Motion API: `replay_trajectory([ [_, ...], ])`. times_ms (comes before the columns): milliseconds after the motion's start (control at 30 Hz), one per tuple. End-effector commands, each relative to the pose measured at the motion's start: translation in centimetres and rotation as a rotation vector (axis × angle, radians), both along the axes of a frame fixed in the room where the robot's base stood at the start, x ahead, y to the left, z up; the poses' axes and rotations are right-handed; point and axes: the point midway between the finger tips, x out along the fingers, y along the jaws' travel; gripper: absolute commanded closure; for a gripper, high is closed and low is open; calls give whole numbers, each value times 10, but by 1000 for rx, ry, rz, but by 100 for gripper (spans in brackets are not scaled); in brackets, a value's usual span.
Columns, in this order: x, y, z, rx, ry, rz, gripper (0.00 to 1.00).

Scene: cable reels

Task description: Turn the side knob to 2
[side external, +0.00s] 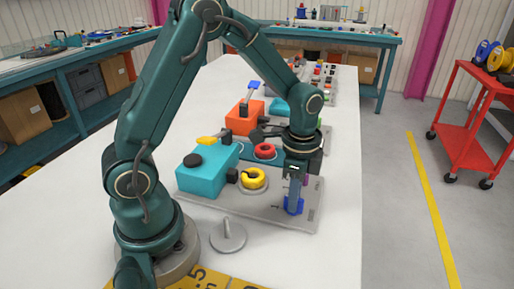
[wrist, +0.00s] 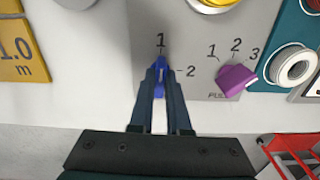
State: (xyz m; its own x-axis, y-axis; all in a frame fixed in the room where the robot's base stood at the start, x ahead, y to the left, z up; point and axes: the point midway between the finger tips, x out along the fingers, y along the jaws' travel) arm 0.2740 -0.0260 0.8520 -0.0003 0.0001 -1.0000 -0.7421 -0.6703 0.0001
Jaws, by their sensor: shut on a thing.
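A blue knob (wrist: 160,64) sits on the edge area of the grey panel (side external: 225,205). In the wrist view its narrow end points at the printed 1, and a 2 is printed to its right. My gripper (wrist: 160,85) is shut on the blue knob, with one finger on each side. In the side external view my gripper (side external: 293,192) reaches straight down onto the blue knob (side external: 293,208), partly hiding it. A purple knob (wrist: 237,80) stands to the right in the wrist view, beside the printed 1, 2 and 3. I cannot tell which number it points at.
A grey disc with a post (side external: 228,238) stands in front. The white table right of the panel is clear.

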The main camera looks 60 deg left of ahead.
Motion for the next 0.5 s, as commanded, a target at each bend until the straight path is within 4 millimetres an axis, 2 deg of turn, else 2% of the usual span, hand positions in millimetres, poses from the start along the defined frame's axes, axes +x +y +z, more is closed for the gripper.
replay_trajectory([
  [500, 0, 0, 1, 0, 0, -723, 100],
])
